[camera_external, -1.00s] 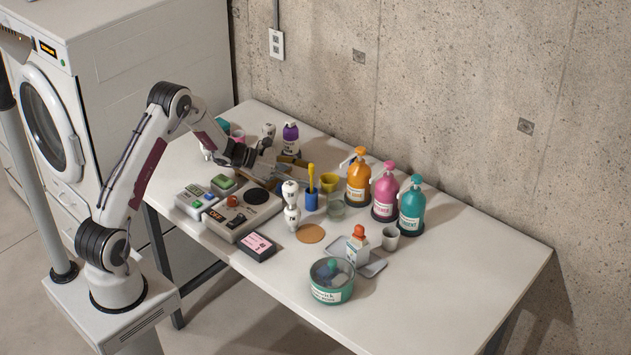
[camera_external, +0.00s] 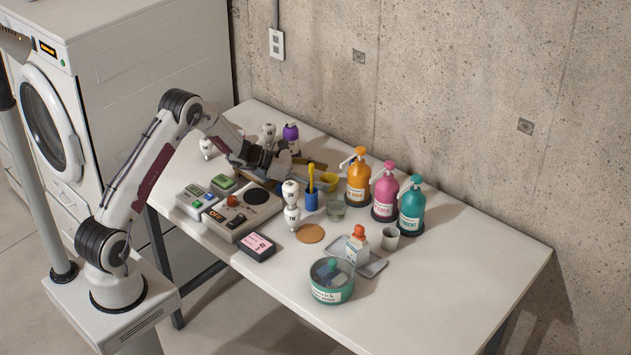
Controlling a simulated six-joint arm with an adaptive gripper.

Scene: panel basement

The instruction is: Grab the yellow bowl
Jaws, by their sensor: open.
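The yellow bowl (camera_external: 329,184) is a small item toward the back of the table. It sits behind the blue cup and left of the orange pump bottle. My gripper (camera_external: 308,168) is just left of and behind the bowl, low over the clutter, with its fingers open. The fingers are small and partly lost among the objects, so I cannot tell whether they touch the bowl.
A blue cup (camera_external: 311,201) with a yellow-handled tool, a glass (camera_external: 336,208) and an orange pump bottle (camera_external: 359,182) stand close around the bowl. A purple-capped bottle (camera_external: 291,136) stands behind my gripper. The table's right part (camera_external: 455,255) is clear.

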